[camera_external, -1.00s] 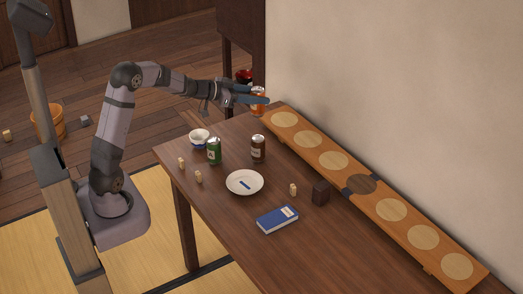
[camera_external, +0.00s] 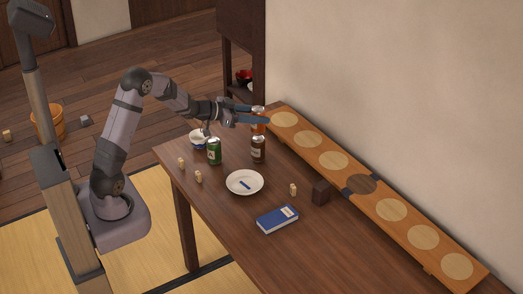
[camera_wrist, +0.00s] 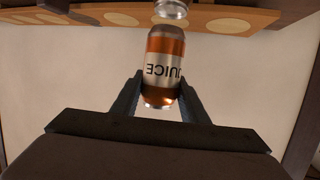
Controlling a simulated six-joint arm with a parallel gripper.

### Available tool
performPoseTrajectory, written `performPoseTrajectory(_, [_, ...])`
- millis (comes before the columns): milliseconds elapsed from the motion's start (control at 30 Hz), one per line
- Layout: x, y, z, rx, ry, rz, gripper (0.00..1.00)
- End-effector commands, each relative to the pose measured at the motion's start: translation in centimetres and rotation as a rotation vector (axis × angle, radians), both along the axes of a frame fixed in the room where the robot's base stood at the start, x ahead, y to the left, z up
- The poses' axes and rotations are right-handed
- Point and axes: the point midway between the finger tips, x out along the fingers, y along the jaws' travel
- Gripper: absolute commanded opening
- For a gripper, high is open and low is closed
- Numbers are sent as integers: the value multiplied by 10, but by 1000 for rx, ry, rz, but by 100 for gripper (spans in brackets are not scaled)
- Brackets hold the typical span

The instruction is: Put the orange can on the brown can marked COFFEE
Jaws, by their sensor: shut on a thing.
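The orange can (camera_external: 258,127), labelled JUICE, is held between the fingers of my gripper (camera_external: 250,120). In the wrist view the orange can (camera_wrist: 163,66) appears upside down between the two dark fingers (camera_wrist: 160,100). The brown can (camera_external: 258,150) stands upright on the table, directly below the orange can in the outside view. A silver can end (camera_wrist: 171,9) shows just past the orange can's base in the wrist view. I cannot tell whether the two cans touch.
A green can (camera_external: 214,151) and a bowl (camera_external: 198,140) stand left of the brown can. A white plate (camera_external: 236,190), blue book (camera_external: 277,219), dark block (camera_external: 321,192) and small pale pieces lie nearer. A long wooden board (camera_external: 408,228) with round discs runs along the wall.

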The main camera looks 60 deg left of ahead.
Motion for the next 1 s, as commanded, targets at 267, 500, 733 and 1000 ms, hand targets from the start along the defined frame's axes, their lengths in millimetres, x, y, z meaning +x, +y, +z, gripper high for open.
performPoseTrajectory(267, [0, 0, -18, 0, -1, 1, 19])
performPoseTrajectory(500, [0, 0, -19, 1, 0, 1, 19])
performPoseTrajectory(733, [0, 0, -21, 0, 0, 1, 59])
performPoseTrajectory(1000, [0, 0, -20, 1, 0, 1, 59])
